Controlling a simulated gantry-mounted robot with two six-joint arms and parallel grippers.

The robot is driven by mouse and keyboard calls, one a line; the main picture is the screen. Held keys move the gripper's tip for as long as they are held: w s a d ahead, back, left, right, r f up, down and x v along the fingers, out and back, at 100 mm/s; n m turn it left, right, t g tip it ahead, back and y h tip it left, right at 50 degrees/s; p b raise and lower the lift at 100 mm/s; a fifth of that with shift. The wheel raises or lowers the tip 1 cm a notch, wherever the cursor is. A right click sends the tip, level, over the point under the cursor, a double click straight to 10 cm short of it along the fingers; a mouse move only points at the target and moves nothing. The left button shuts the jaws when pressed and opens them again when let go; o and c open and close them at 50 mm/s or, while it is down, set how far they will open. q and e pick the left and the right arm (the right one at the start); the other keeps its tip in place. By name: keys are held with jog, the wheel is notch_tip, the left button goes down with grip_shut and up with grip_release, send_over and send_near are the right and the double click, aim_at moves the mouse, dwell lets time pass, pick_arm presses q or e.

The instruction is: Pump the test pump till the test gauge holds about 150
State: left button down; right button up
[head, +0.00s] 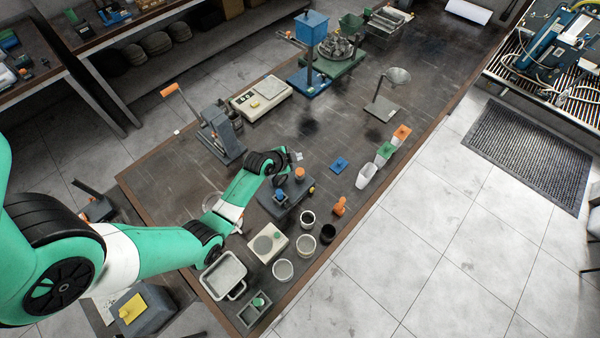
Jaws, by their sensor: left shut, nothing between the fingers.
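My left arm reaches in from the left over the dark table. Its gripper (295,157) is shut and empty, above and beside a dark grey box (284,202) with an orange knob and a blue part on top. I cannot tell whether it touches anything. A grey device with a long lever and orange grip (218,135) stands at the table's left side, apart from the gripper; it may be the test pump. Its lever slants up to the left. I cannot make out a test gauge or any reading. My right gripper is not in view.
A pale scale (261,98) and a blue stand (309,82) are farther back. Several cups (283,270), a pale square device (267,244) and a grey tray (222,276) crowd the near end. The table's middle (340,115) is mostly free.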

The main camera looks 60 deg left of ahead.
aim_at(299, 171)
pick_arm(q)
notch_tip(299, 171, down, 7)
jog(key=b, duration=0.5)
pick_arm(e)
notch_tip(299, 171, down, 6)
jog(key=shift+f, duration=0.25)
pick_arm(q)
jog(key=shift+f+b, duration=0.15)
jog(key=shift+b, duration=0.2)
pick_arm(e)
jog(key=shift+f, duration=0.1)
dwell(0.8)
pick_arm(q)
jog(key=shift+f, duration=0.3)
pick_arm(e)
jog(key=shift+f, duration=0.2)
pick_arm(q)
jog(key=shift+f+b, duration=1.25)
jog(key=shift+b, duration=0.1)
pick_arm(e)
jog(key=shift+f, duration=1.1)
pick_arm(q)
jog(key=shift+r+p, duration=1.55)
jog(key=shift+r, duration=0.1)
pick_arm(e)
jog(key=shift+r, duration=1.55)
